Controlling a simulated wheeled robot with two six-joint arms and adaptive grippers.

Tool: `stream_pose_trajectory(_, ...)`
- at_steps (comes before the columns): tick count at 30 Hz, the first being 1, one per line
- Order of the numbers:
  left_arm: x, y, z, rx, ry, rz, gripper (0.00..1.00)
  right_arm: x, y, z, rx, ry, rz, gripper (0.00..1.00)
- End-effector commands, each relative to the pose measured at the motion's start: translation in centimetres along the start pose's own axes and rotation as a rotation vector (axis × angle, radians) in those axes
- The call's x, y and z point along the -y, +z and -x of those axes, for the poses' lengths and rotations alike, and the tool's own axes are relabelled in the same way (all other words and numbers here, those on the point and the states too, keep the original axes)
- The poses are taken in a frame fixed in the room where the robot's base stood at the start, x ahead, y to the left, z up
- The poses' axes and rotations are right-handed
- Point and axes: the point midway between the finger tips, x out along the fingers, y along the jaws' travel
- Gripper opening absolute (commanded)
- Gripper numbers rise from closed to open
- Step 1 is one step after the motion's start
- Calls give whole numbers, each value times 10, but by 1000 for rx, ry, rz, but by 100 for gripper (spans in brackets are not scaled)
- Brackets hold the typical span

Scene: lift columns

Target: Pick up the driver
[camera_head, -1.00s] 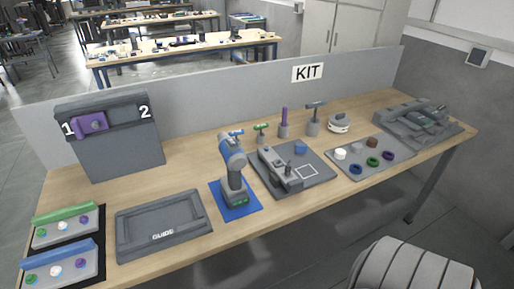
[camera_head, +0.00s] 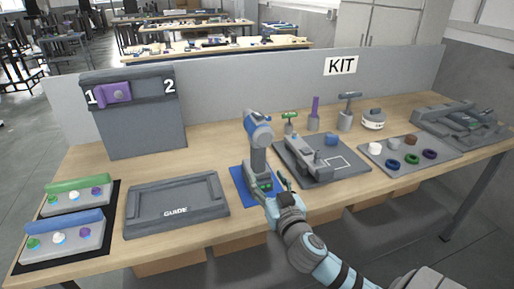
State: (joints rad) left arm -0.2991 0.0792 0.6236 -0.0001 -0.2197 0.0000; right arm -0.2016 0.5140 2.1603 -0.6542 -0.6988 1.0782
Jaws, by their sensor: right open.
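The driver (camera_head: 257,141) is a grey and blue power drill. It stands upright on a blue mat (camera_head: 240,181) near the middle of the table. My right gripper (camera_head: 278,186) is at the front of the driver's base, by the right side of the blue mat. It is open; one dark finger shows to the right of the base. I cannot tell whether it touches the driver. My left gripper is not in view.
A grey GUIDE tray (camera_head: 177,229) lies left of the driver. A grey fixture plate (camera_head: 345,172) is close on its right. Upright tools, including a purple-handled one (camera_head: 314,108), stand behind. A grey parts tray (camera_head: 440,157) lies farther right.

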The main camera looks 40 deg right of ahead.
Motion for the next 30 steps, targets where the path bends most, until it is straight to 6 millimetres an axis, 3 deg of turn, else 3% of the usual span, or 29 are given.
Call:
stream_pose_trajectory(3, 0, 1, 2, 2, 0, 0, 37, -1, -1, -34, 0, 3, -2, 57)
stream_pose_trajectory(6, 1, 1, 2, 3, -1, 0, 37, 0, 0, -55, 1, 2, -2, 57)
stream_pose_trajectory(11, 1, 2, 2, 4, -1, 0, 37, -2, 1, -71, 4, 1, -2, 57)
stream_pose_trajectory(18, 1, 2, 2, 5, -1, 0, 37, -8, 3, -113, 5, 2, -3, 57)
stream_pose_trajectory(25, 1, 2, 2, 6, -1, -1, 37, -8, 4, -117, 6, 1, 0, 57)
stream_pose_trajectory(30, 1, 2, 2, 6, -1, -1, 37, -8, 4, -117, 6, 1, 0, 31)
